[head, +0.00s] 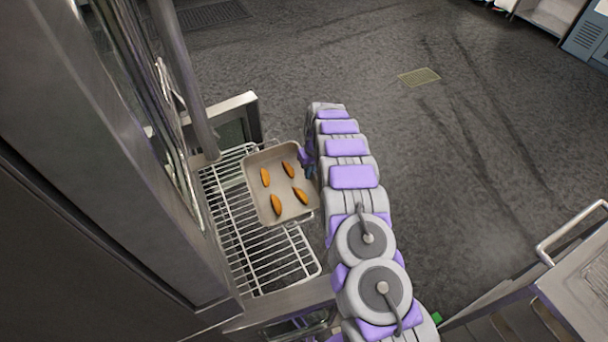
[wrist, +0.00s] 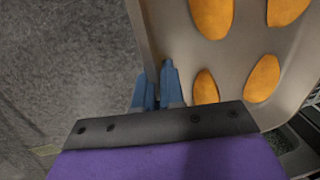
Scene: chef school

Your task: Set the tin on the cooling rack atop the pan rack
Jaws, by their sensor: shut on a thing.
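The tin (head: 271,211) is a shallow grey rectangular pan with several orange-brown oblong pieces in it. My gripper (head: 306,163) is at the tin's right side in the head view, mostly hidden behind my arm. In the wrist view my gripper's blue fingers (wrist: 157,90) are shut on the near wall of the tin (wrist: 172,35). The cooling rack (head: 240,232) is a silver wire grid at the left. The tin overlaps its upper right part. I cannot tell whether the tin touches the wires. The tin looks roughly level.
A steel post (head: 184,75) and a large steel cabinet face (head: 90,130) stand close on the left. A steel worktop (head: 580,290) with a handle is at the lower right. A floor drain (head: 420,77) lies in open dark floor.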

